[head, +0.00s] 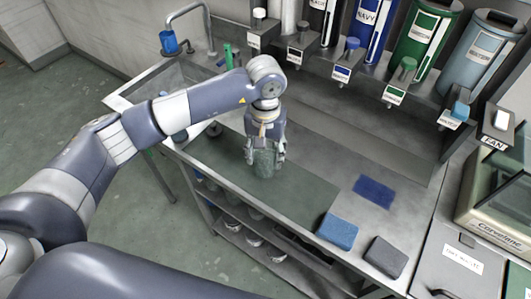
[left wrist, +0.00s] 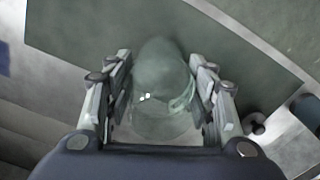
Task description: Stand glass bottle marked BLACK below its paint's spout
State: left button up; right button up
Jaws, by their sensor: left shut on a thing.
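My left gripper (head: 264,158) is shut on a greenish clear glass bottle (head: 265,163), above the dark green mat (head: 300,196). In the left wrist view the bottle (left wrist: 162,95) sits between the two fingers. I cannot see a readable mark on it, nor tell whether its base touches the mat. The paint cylinders stand along the back, with a black one (head: 322,18) left of the navy one (head: 369,22). Below the black cylinder is a spout with a dark knob (head: 302,31) and a small label (head: 295,56). My right gripper is not in view.
A blue sponge (head: 338,231) and a grey sponge (head: 386,257) lie at the front right. A dark blue cloth (head: 375,191) lies on the bench. A sink with a tap (head: 190,12) is at the left. The steel strip below the spouts looks clear.

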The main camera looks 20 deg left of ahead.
pick_arm(q)
jog(key=shift+f, duration=1.05)
jog(key=o, duration=1.2)
jog(key=shift+r, duration=0.2)
